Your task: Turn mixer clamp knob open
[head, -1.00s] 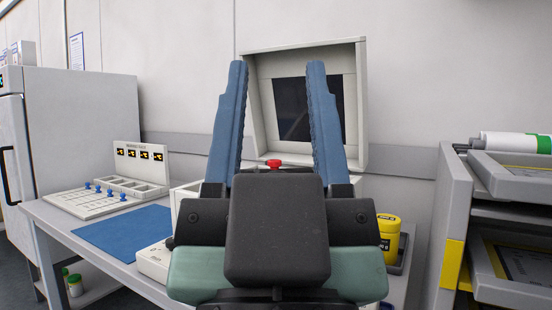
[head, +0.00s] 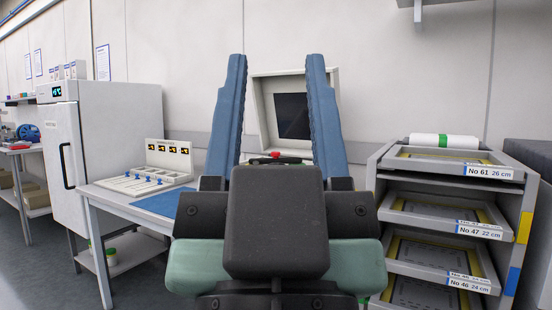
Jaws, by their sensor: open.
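My gripper (head: 276,66) fills the middle of the head view, with its two blue fingers upright and wide apart. Nothing is between them close by. Behind it, framed by the fingers, is a pale box-shaped machine with an open hatch and a dark square panel (head: 293,116), which may be the mixer. A red knob (head: 275,155) shows low between the fingers, beyond the gripper and apart from it. The lower part of the machine is hidden behind my gripper.
The table (head: 112,203) holds a blue mat (head: 158,203) and a pale rack with small blue pegs (head: 145,178). A grey cabinet (head: 118,140) stands at left. A shelf trolley with labelled frames (head: 513,226) stands at right, a white roll (head: 445,141) on top.

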